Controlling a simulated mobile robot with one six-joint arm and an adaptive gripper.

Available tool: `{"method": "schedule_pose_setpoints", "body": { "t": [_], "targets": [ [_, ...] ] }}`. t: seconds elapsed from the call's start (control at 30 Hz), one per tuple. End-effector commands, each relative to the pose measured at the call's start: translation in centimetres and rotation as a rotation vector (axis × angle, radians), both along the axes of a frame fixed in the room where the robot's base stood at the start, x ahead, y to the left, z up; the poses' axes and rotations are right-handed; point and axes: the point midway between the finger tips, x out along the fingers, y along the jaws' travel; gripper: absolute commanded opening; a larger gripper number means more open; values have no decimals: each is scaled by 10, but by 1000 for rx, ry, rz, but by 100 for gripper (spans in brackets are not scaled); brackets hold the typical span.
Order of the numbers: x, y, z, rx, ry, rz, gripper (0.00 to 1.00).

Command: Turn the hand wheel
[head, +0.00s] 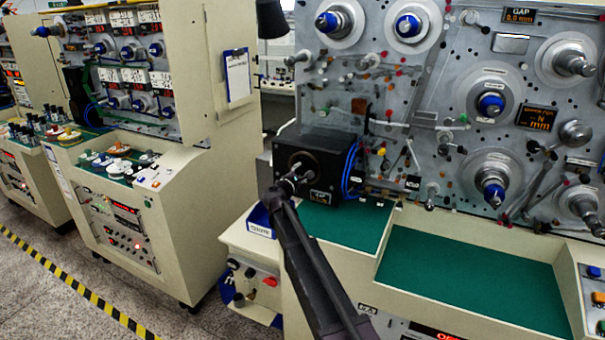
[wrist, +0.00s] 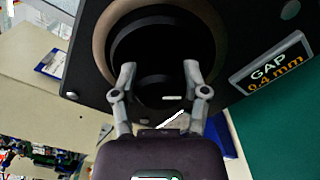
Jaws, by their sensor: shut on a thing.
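The hand wheel (wrist: 155,45) is a dark round knob with a brownish ring behind it, on the front of a black box (head: 335,165). In the wrist view my gripper (wrist: 158,75) has one grey finger on each side of the dark knob, shut on it. In the head view my gripper (head: 290,182) reaches up to the box's front face and hides part of the wheel. A label on the box (wrist: 275,70) reads GAP 0.4 mm in the wrist view.
A green work surface (head: 475,285) lies to the right below the machine panel (head: 450,100) with its spindles. Another cream machine (head: 130,200) stands at the left. Blue cables run beside the box.

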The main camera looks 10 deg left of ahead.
Motion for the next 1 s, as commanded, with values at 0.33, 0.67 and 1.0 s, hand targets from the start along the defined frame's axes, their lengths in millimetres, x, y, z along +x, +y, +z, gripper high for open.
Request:
{"method": "schedule_pose_setpoints", "body": {
  "t": [0.33, 0.67, 1.0],
  "targets": [
    [0, -2, -1, 310, -113, -1, 11],
    [0, -2, -3, 604, -219, 0, 11],
    [1, -2, -4, 900, -326, 0, 11]
  ]
}}
